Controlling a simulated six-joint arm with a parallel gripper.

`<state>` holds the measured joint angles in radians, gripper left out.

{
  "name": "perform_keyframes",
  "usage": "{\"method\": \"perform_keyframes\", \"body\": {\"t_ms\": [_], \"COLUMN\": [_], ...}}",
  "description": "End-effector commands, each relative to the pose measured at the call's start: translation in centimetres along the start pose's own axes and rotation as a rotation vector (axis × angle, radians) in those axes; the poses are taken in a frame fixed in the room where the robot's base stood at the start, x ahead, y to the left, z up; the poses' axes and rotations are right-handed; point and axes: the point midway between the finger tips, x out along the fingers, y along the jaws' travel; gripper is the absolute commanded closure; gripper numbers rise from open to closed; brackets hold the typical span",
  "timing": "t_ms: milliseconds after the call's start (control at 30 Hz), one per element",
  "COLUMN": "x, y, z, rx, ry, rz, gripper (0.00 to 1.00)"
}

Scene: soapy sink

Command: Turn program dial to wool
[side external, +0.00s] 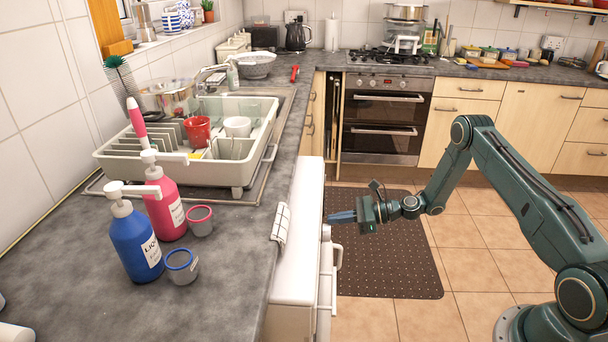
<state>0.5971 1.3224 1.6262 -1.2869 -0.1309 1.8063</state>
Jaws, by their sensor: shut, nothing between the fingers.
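A white appliance (297,262) stands under the counter's right edge, seen mostly from above and edge-on. A small round pale knob (326,232) sticks out of its front near the top; it looks like the program dial. Its markings and pointer cannot be read from this angle. My gripper (331,217) points left at the appliance's front, with its blue fingers shut and empty. The fingertips appear just above and beside the knob; whether they touch it cannot be told.
A pale door handle or rim (337,257) juts from the appliance's front below the knob. A folded striped cloth (281,224) lies at the counter edge. Blue (135,240) and pink (165,205) pump bottles stand on the counter. The floor around the dark mat (390,265) is clear.

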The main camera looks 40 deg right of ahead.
Motion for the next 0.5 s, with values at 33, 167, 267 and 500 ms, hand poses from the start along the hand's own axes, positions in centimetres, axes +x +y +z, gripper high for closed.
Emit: {"method": "perform_keyframes", "body": {"t_ms": [33, 167, 267, 500], "x": [0.01, 0.03, 0.05, 0.10], "y": [0.02, 0.07, 0.10, 0.19], "z": [-0.05, -0.14, -0.21, -0.39], "rx": [0.000, 0.000, 0.000, 0.001], "ry": [0.000, 0.000, 0.000, 0.001], "rz": [0.000, 0.000, 0.000, 0.001], "gripper": [1.00, 1.00, 1.00, 1.00]}}
